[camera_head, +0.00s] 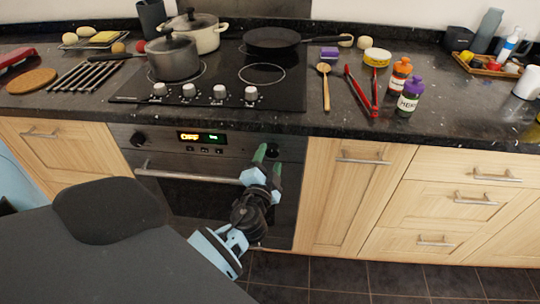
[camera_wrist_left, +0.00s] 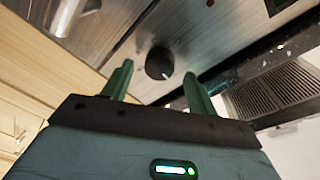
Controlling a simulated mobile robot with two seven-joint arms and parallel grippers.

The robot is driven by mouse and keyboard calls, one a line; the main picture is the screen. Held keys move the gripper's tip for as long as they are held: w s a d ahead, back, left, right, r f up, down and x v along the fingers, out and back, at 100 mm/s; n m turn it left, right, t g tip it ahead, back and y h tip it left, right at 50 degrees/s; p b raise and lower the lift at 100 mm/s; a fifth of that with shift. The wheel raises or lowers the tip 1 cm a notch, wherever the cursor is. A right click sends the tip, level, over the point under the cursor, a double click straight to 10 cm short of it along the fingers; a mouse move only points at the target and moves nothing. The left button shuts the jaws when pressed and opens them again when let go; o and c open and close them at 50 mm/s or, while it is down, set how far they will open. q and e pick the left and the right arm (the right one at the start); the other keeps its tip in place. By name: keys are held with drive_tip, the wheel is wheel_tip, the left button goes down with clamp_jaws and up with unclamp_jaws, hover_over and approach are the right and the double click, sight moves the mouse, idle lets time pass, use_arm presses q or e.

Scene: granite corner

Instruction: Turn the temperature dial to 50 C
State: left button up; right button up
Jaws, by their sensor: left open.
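The oven (camera_head: 215,180) has a dark control panel with a round black dial at each end. The right dial (camera_head: 272,150) is partly behind my left gripper (camera_head: 267,157), whose green fingers are apart and empty in front of it. In the left wrist view this dial (camera_wrist_left: 159,63) lies beyond and between the two open fingertips (camera_wrist_left: 157,75), apart from them as far as I can tell. The left dial (camera_head: 138,139) is clear of the gripper. The lit display (camera_head: 201,137) shows orange and green characters, too small to read surely. My right gripper is not in view.
The oven's bar handle (camera_head: 190,176) runs below the panel, close to my left gripper. Hob knobs (camera_head: 205,92) line the counter (camera_head: 290,122) above. A pot (camera_head: 173,60) and a pan (camera_head: 272,40) stand on the hob. Drawers (camera_head: 450,203) are at right.

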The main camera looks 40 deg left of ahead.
use_arm(q)
drive_tip(key=shift+x, duration=0.85)
drive_tip(key=c, duration=1)
